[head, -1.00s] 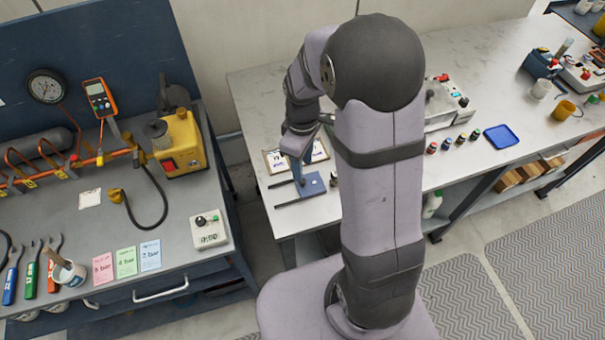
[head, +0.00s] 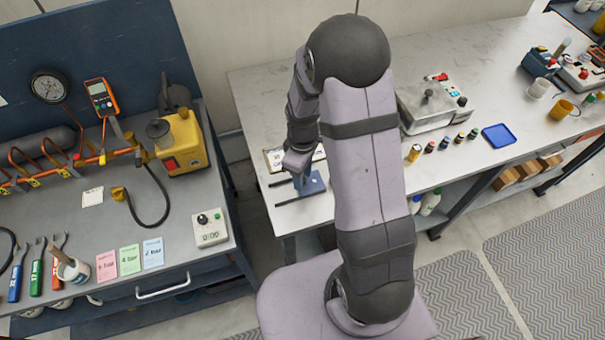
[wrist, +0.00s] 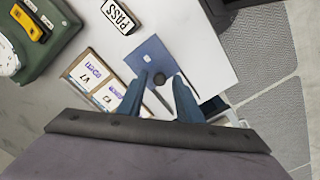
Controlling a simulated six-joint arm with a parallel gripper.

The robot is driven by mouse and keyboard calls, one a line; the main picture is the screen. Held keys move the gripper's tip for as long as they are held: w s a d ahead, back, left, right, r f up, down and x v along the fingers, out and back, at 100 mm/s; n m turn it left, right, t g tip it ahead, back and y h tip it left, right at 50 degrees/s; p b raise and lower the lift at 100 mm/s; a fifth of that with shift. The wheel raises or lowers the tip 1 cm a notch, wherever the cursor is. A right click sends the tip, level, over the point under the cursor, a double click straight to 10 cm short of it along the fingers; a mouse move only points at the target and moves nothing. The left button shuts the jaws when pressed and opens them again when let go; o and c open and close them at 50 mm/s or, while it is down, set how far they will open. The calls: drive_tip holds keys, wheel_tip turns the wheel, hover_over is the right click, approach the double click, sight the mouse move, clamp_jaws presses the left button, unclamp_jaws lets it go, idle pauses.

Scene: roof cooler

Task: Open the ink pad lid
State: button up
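The ink pad appears to be the flat blue square (wrist: 150,56) in the wrist view, lying on the white bench. It also shows in the head view (head: 315,182), partly covered by my arm. A small dark round knob (wrist: 160,79) shows at its near part. My gripper (wrist: 162,75) is open, its two blue-grey fingers pointing down on either side of the knob, with gaps visible. I cannot tell whether they touch the pad. In the head view my gripper (head: 301,186) is over the pad's left part. The lid's edge and hinge cannot be made out.
Labelled cards (wrist: 92,72) lie left of the pad, and a PASS plate (wrist: 120,15) lies beyond. A green device (wrist: 35,38) stands at upper left. Two dark rods (head: 285,200) extend left of the pad. Small bottles (head: 444,143) and a blue tray (head: 498,135) sit farther right.

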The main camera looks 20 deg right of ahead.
clamp_jaws()
drive_tip(key=a, duration=0.7)
drive_tip(key=shift+a, duration=0.15)
drive_tip(key=shift+o, duration=1.2)
unclamp_jaws()
drive_tip(key=shift+r, duration=0.2)
wheel_tip(320, 180, up, 7)
drive_tip(key=b, duration=0.2)
